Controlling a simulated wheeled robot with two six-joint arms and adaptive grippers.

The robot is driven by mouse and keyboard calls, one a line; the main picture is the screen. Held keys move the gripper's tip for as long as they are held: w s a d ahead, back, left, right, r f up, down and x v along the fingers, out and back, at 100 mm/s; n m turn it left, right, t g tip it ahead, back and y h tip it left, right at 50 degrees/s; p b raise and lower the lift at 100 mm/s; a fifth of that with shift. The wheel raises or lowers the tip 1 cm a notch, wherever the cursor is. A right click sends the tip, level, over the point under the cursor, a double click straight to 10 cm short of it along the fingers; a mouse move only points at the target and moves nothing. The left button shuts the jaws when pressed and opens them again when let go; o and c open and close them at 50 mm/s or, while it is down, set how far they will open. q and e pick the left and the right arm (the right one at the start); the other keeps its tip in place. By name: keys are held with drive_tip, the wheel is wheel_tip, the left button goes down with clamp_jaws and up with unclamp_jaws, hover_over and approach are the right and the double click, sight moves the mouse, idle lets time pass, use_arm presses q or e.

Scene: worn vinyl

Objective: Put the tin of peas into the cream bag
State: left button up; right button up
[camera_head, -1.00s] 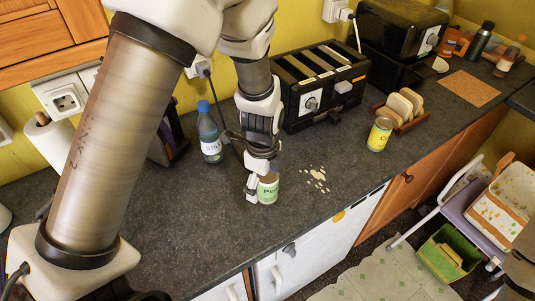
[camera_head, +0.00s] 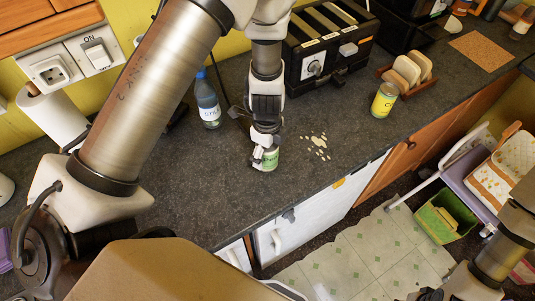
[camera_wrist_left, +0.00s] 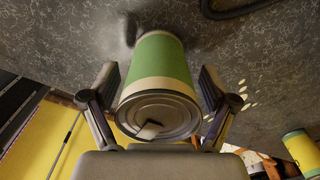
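The tin of peas (camera_head: 271,160), green-labelled with a pale rim, stands on the dark worktop, partly hidden by my left gripper (camera_head: 262,160). In the left wrist view its metal lid and green side (camera_wrist_left: 163,62) lie between the two fingers (camera_wrist_left: 160,85). The fingers are on either side of the tin, with narrow gaps seeming to remain. The cream bag (camera_head: 492,188), patterned with orange spots, sits on the lilac chair at the right, below worktop level. My right gripper (camera_head: 432,293) is at the bottom right edge, partly cut off; its opening is unclear.
A water bottle (camera_head: 208,101) stands behind left of the tin, a black toaster (camera_head: 318,62) behind it. A yellow tin (camera_head: 384,100) and a toast rack (camera_head: 405,82) stand farther right. Pale spill marks (camera_head: 316,146) lie beside the peas. A green crate (camera_head: 444,218) is on the floor.

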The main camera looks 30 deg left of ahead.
use_arm(q)
drive_tip(key=shift+s+r, duration=0.1)
drive_tip(key=shift+s, duration=0.05)
drive_tip(key=c, duration=1.2)
